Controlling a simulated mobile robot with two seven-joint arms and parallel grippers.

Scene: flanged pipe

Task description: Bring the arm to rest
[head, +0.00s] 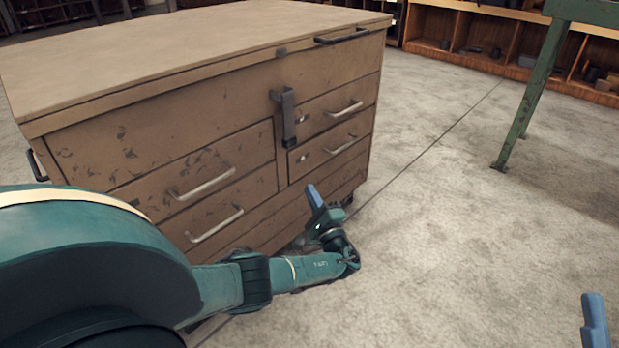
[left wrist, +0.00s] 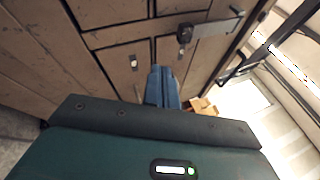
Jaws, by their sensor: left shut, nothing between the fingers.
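My left arm reaches in from the left in the head view. Its gripper (head: 314,195) points upward in front of the drawer chest (head: 75,140), with the blue fingers together and nothing between them. In the left wrist view the blue fingers (left wrist: 163,86) are side by side and shut, with the chest's drawer fronts (left wrist: 110,50) beyond. I cannot tell the exact gap between the fingers and the chest. My right gripper (head: 595,322) shows only as a blue finger at the lower right edge of the head view; the rest is out of frame.
The chest has metal drawer handles (head: 205,182) and a dark latch (head: 286,118) on its front. A green table leg (head: 532,90) stands at the upper right. Wooden shelves (head: 480,38) line the back. The grey floor (head: 430,220) right of the chest is clear.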

